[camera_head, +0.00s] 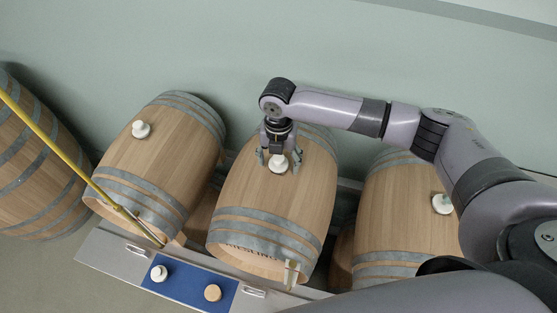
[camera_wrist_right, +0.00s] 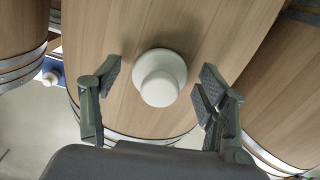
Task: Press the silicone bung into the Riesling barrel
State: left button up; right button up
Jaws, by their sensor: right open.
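The Riesling barrel (camera_head: 263,205) lies on its side in the middle, with "RIESLING" partly readable on its front end. A white bung (camera_head: 278,163) sits on top of it at the bung hole; it also shows in the right wrist view (camera_wrist_right: 160,78). How deep it is seated I cannot tell. My right gripper (camera_head: 277,163) is over the barrel top, fingers open on either side of the bung. In the right wrist view the open fingers (camera_wrist_right: 160,98) stand apart from the bung, with a gap at each side. My left gripper is not in view.
Barrels with white bungs lie at left (camera_head: 165,150) and right (camera_head: 400,215). A blue mat (camera_head: 186,285) on the front shelf (camera_head: 115,258) holds a white bung (camera_head: 158,273) and a tan stopper (camera_head: 212,292). A yellow rod (camera_head: 62,148) crosses the left side.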

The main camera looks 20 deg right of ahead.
notch_tip(320, 180, up, 12)
jog(key=shift+f, duration=0.15)
dwell(0.6)
